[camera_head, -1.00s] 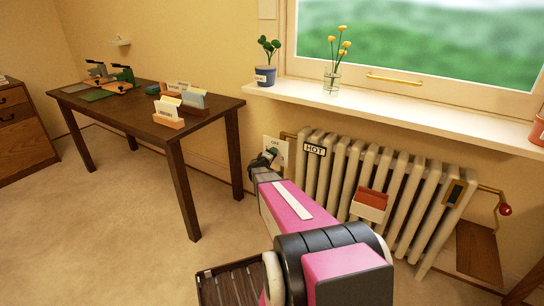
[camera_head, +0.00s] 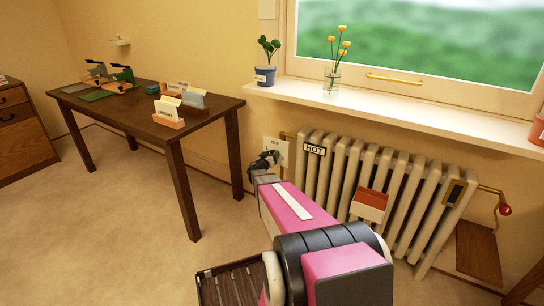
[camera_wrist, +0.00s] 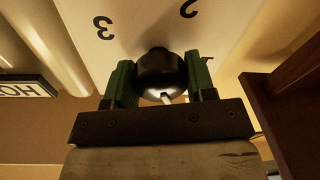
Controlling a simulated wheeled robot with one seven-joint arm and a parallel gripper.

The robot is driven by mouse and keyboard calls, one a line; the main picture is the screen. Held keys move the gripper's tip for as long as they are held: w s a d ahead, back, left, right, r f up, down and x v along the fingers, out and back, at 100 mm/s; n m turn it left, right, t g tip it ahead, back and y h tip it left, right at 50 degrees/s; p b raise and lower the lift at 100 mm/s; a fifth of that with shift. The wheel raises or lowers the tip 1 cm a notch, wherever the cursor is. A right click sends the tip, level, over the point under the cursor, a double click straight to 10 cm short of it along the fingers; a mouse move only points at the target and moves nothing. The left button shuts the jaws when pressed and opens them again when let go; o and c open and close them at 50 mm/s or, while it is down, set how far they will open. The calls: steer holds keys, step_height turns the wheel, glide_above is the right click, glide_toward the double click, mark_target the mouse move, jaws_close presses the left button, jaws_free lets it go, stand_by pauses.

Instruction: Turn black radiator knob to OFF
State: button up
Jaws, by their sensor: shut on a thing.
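The black radiator knob (camera_wrist: 161,66) sits between the two green fingers of my gripper (camera_wrist: 160,78) in the wrist view. The fingers press on it from both sides. A short white mark shows on the knob's pale, shiny lower part. Behind it is a white dial plate (camera_wrist: 84,18) with the numbers 3 and 2, seen upside down. In the head view my gripper (camera_head: 268,159) is at the white plate (camera_head: 283,147) by the radiator's left end, and it hides the knob there. The OFF mark is not readable now.
The cream radiator (camera_head: 340,185) with a HOT sign (camera_head: 315,150) stands just right of the gripper, under the window sill (camera_head: 400,115). A dark wooden desk (camera_head: 140,120) stands to the left. A red-topped holder (camera_head: 370,204) hangs on the radiator's front.

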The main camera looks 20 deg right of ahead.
steer(key=m, duration=0.5)
steer(key=shift+f, duration=0.1)
steer(key=shift+m+h, duration=0.3)
steer(key=shift+m, duration=0.1)
steer(key=o, duration=0.9)
steer(key=shift+s, duration=0.1)
steer(key=r+v, duration=0.1)
steer(key=v, duration=0.9)
steer(key=shift+s+a+f, duration=0.2)
steer(key=shift+a+f, duration=0.15)
steer(key=shift+f, duration=0.1)
